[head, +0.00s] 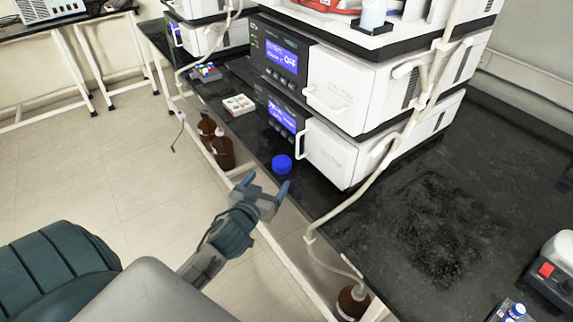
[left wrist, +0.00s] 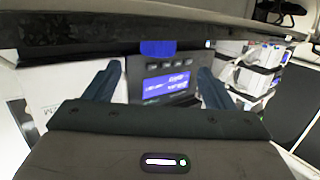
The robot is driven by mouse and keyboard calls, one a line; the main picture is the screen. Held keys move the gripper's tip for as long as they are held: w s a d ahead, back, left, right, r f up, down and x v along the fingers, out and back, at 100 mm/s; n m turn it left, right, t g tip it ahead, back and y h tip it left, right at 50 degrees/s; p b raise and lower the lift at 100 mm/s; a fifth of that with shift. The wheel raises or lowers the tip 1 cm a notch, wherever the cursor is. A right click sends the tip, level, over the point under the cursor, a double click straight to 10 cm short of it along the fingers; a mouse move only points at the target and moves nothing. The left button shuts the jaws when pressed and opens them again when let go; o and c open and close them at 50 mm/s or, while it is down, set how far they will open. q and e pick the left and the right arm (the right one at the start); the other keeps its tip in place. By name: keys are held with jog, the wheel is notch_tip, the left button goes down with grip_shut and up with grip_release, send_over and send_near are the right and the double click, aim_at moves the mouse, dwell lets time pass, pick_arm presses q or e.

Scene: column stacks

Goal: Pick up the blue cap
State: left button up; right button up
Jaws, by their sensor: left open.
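The blue cap (head: 281,164) sits on the black bench top, in front of the lower instrument and close to the bench's front edge. My left gripper (head: 265,184) is open and empty, just on the near side of the cap and apart from it. In the left wrist view the blue cap (left wrist: 158,48) shows at the upper middle, beyond and between the open fingers (left wrist: 160,84) of my left gripper. My right gripper is not in view.
Stacked white instruments (head: 345,155) with blue displays stand right behind the cap. A white tray (head: 238,104) lies farther left on the bench. Brown bottles (head: 222,152) stand below the bench edge. A pale tube (head: 370,190) runs down at the right.

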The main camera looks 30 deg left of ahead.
aim_at(278, 168)
pick_arm(q)
jog(key=x, duration=0.5)
jog(key=shift+p, duration=0.35)
jog(key=p+x, duration=0.1)
jog(key=x, duration=0.3)
jog(key=shift+w+r, duration=0.1)
jog(key=shift+w, duration=0.45)
jog(key=c, duration=1.1)
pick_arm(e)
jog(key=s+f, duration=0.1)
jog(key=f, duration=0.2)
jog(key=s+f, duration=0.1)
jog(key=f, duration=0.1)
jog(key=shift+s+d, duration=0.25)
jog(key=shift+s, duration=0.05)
